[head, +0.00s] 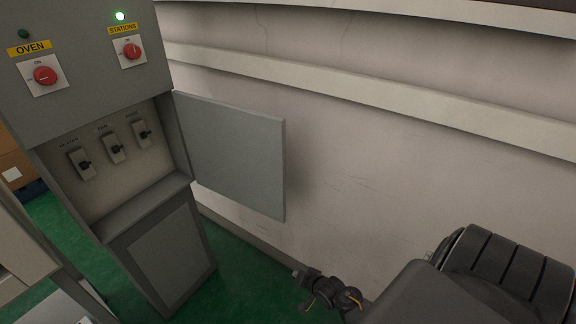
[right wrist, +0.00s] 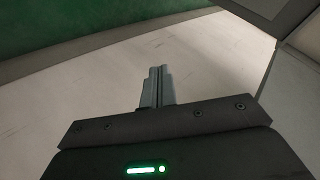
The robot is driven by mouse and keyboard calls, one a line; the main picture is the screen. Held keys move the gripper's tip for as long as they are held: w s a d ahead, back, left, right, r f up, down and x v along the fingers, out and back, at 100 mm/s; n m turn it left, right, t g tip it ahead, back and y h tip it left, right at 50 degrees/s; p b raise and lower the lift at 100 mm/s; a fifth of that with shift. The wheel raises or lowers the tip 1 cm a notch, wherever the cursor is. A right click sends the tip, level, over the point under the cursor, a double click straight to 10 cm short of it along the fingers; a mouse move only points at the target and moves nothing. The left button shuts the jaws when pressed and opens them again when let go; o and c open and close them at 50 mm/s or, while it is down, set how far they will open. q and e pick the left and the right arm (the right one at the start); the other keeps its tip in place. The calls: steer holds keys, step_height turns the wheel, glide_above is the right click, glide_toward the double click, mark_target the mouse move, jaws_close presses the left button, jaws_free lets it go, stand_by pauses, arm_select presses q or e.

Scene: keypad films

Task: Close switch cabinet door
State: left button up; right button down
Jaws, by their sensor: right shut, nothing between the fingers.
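The grey switch cabinet (head: 85,70) stands at the left in the head view. Its door (head: 232,152) is swung wide open to the right, towards the wall. Inside the open compartment are 3 small black switches (head: 114,148). My right gripper (head: 298,274) is low in the head view, below and right of the door and apart from it. In the right wrist view its fingers (right wrist: 157,86) are shut together with nothing between them. A grey panel edge shows at the top right of the right wrist view; I cannot tell which part it is. My left gripper is not in view.
A pale wall (head: 400,160) with a ledge runs behind and to the right of the door. The green floor (head: 235,262) is clear below the door. The cabinet front carries red OVEN (head: 45,75) and STATIONS (head: 132,51) knobs; a green lamp (head: 120,16) is lit.

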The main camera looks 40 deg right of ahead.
steer(key=w+d+r+m+t+h+p, duration=0.1)
steer(key=w+d+r+m+t, duration=0.25)
steer(key=r, duration=0.85)
steer(key=w+d+r+m+t+h, duration=0.1)
steer(key=w+d+r+m+t, duration=0.2)
steer(key=r, duration=1)
steer(key=w+d+r+m+t+h+p, duration=0.1)
steer(key=d+r+m, duration=0.3)
steer(key=r, duration=0.8)
steer(key=w+a+n+p, duration=0.1)
steer(key=w+p, duration=0.2)
steer(key=w, duration=0.6)
steer(key=shift+w+a, duration=0.15)
steer(key=shift+w, duration=0.2)
steer(key=shift+n, duration=0.25)
